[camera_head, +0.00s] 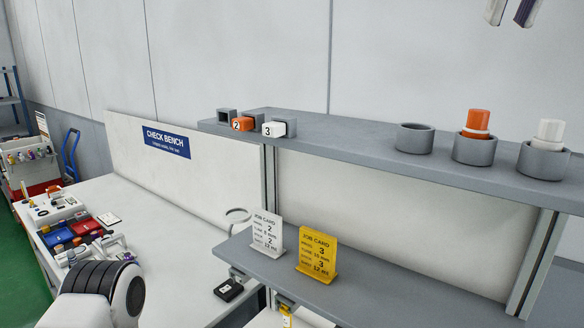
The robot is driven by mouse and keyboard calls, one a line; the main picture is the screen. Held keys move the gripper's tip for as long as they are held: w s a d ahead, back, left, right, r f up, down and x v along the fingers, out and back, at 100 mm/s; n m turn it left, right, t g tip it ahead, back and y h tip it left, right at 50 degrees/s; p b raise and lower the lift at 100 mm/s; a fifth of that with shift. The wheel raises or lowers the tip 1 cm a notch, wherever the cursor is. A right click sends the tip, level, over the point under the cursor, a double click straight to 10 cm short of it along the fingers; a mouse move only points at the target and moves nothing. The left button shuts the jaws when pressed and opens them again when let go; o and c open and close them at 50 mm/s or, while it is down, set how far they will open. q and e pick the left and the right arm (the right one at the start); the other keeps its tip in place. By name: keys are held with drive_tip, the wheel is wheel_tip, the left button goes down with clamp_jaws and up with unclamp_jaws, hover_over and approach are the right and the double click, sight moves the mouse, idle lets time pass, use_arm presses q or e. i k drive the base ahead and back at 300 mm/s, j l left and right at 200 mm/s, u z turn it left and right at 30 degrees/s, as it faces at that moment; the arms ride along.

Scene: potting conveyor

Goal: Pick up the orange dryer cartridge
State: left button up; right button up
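An orange cartridge (477,123) stands upright in the middle grey cup (474,151) at the right of the upper shelf. A white cartridge (549,132) stands in the cup (541,163) to its right. An orange block marked 2 (243,124) sits in a square grey holder at the shelf's left. My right gripper (511,13) shows only its fingertips at the top edge, apart with nothing visible between them. It appears above and to the right of the orange cartridge, not touching it. My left gripper is out of view; part of my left arm shows at the lower left.
The left cup (414,140) looks empty. A white block marked 3 (274,129) and an empty square holder (226,117) flank the orange block. A white job card (267,236) and yellow one (317,257) stand on the lower shelf (385,287). The upper shelf's middle is clear.

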sight(475, 134)
drive_tip(key=k+j, duration=0.1)
drive_tip(key=k, duration=0.9)
